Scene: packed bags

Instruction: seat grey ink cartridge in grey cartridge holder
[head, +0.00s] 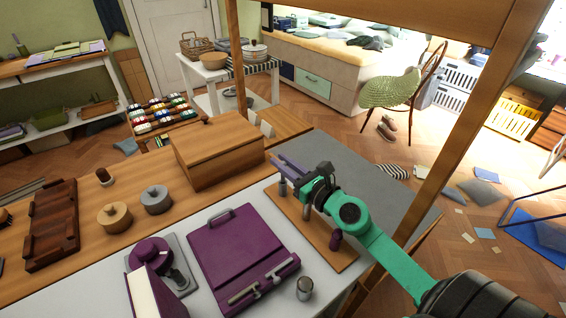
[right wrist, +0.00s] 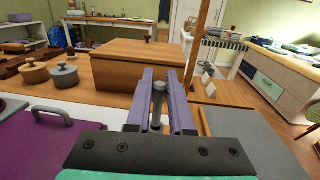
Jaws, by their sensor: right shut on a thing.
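My right gripper (head: 277,163) comes in from the right on a green arm, its two purple fingers over the far end of a wooden board (head: 318,232). In the right wrist view, its fingers (right wrist: 160,80) are closed on a slim grey piece with a rounded head, which I take as the grey ink cartridge (right wrist: 159,88). A short grey post (head: 283,188) stands on the board below the fingers, perhaps the grey cartridge holder; I cannot tell whether the cartridge touches it. A dark purple piece (head: 336,240) stands upright nearer the board's front end. My left gripper is out of view.
A wooden box (head: 218,152) stands behind. A wooden post (head: 455,130) rises at the right. The grey mat (head: 370,185) is clear.

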